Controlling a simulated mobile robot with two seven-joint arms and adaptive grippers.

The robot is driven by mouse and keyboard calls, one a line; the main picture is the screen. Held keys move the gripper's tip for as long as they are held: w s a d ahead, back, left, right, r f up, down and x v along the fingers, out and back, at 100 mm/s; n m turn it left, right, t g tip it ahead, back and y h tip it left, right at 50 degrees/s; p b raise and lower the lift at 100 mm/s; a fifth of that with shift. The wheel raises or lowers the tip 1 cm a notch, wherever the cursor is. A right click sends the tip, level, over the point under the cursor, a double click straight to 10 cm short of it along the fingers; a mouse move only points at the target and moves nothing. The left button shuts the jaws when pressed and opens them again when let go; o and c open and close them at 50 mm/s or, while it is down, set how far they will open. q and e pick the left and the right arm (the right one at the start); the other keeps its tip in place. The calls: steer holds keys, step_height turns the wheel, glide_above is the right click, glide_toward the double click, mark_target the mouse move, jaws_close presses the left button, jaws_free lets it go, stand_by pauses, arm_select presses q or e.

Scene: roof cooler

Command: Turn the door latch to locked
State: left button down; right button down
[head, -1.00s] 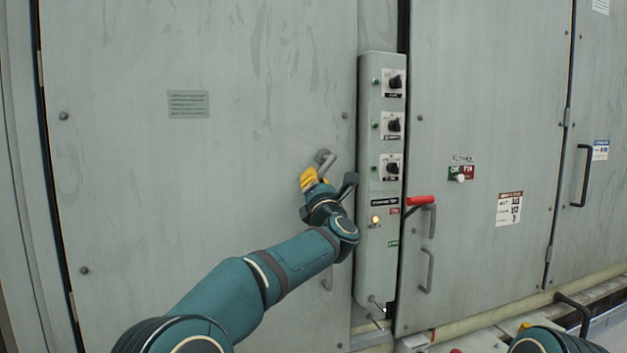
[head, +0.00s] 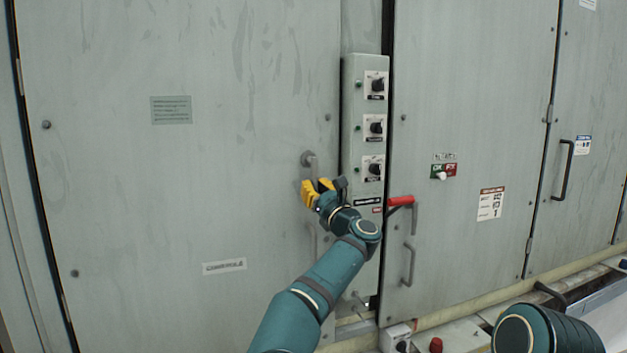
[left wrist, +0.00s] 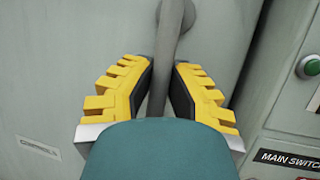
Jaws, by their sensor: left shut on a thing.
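The door latch (head: 309,162) is a grey handle on a round boss near the right edge of the large left door (head: 200,190). In the head view its bar points down from the boss into my left gripper (head: 317,192). In the left wrist view the latch bar (left wrist: 170,42) runs down between the yellow, dark-padded fingers of my left gripper (left wrist: 163,88), which is shut on it. The bar's lower end is hidden behind my teal wrist. My right gripper is not in view.
A narrow switch box (head: 352,140) with several black knobs stands close to the right of the latch. A red-handled lever (head: 401,201) and a grey door handle (head: 409,264) are further right.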

arm_select(q)
steer(key=shift+d+r+n, duration=0.15)
steer(key=shift+r+n, duration=0.05)
steer(key=shift+n, duration=0.1)
steer(key=c, duration=1.2)
jaws_free()
steer(key=shift+o, duration=1.4)
steer(key=shift+d+f, duration=0.1)
steer(key=shift+d, duration=0.1)
steer(key=shift+a, duration=0.15)
steer(key=shift+f, duration=0.1)
steer(key=v, duration=1.2)
